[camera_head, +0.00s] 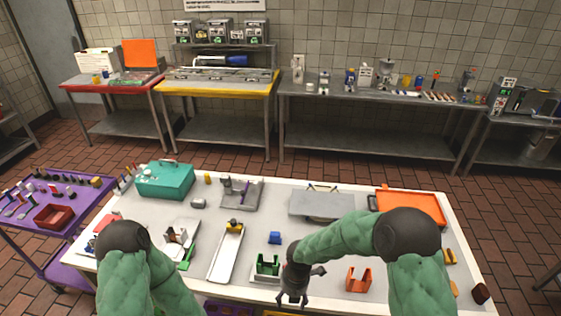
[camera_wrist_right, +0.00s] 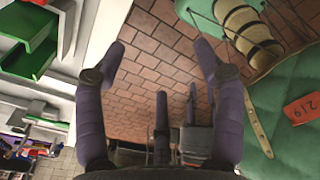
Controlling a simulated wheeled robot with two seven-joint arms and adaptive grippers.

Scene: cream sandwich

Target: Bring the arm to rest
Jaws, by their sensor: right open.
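My right gripper (camera_head: 293,299) is near the front edge of the white table (camera_head: 330,262), in front of the green holder on its white base. In the right wrist view the right gripper (camera_wrist_right: 160,52) has its two fingers spread wide with nothing between them. Beyond them is brick floor, with the table edge at the left. My right arm comes in from the right of the head view. My left arm shows at the lower left of the head view, but its gripper is out of view.
Close to the right gripper are a green holder (camera_head: 267,266), a blue block (camera_head: 274,238) and an orange holder (camera_head: 359,279). A long white tray (camera_head: 226,256) lies further left. A teal box (camera_head: 164,180), a grey slab (camera_head: 328,205) and an orange tray (camera_head: 425,205) stand behind.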

